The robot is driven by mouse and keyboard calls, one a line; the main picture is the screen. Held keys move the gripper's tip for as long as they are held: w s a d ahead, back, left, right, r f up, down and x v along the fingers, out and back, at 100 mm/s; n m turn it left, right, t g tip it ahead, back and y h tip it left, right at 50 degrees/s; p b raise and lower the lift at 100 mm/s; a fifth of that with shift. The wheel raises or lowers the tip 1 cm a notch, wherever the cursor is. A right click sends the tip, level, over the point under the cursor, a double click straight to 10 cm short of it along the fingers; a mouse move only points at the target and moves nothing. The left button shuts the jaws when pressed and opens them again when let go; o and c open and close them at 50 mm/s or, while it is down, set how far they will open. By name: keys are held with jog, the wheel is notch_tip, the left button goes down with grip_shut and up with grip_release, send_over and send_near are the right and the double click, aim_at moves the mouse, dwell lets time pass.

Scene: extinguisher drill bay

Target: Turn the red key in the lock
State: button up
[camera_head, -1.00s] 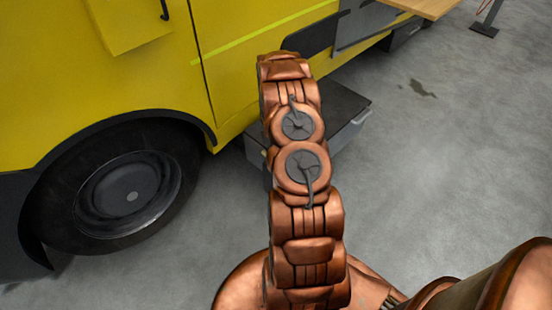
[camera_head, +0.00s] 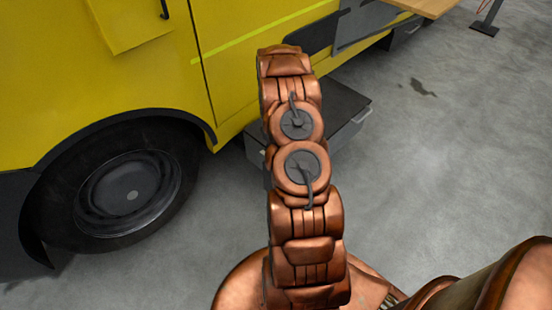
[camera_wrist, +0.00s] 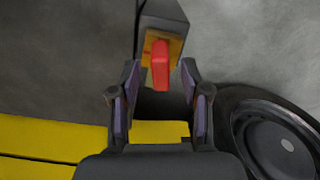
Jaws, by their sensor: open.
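The red key (camera_wrist: 160,66) shows in the wrist view, upright in the picture, in front of a brass-yellow plate (camera_wrist: 175,45) on a dark box (camera_wrist: 165,12). The lock's keyhole is hidden behind the key. My gripper (camera_wrist: 161,84) is open, its two dark fingers with purplish pads to the left and right of the key. A gap shows on each side, and the key looks untouched. How far the key is in depth from the fingertips I cannot tell. In the head view my arm hides the key and gripper.
A yellow truck (camera_head: 150,75) with a black wheel (camera_head: 130,195) stands at the left. A dark grey box-like step (camera_head: 345,112) juts from its side behind my arm. A wooden board (camera_head: 430,7) is at the top.

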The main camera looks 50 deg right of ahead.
notch_tip(320, 180, up, 9)
jog(key=shift+f, duration=0.1)
jog(key=shift+r, duration=0.65)
jog(key=shift+a, duration=0.1)
jog(key=s+a+r+g, duration=0.1)
jog(key=s+a+r, duration=0.2)
jog(key=a+r, duration=0.75)
jog(key=s+a+r, duration=0.4)
jog(key=a+r, duration=0.4)
jog(key=a, duration=0.5)
jog(key=s+a+r+m+g, duration=0.1)
jog(key=s+a+r, duration=0.2)
jog(key=s+a, duration=0.35)
jog(key=s+a+r, duration=0.2)
jog(key=s+a, duration=0.1)
jog(key=s, duration=0.6)
jog(key=s+a+r+m+g, duration=0.1)
jog(key=s+a+r, duration=0.25)
jog(key=s, duration=0.45)
notch_tip(320, 180, up, 18)
jog(key=a+t+p, duration=0.1)
jog(key=p, duration=1.6)
jog(key=shift+w, duration=0.15)
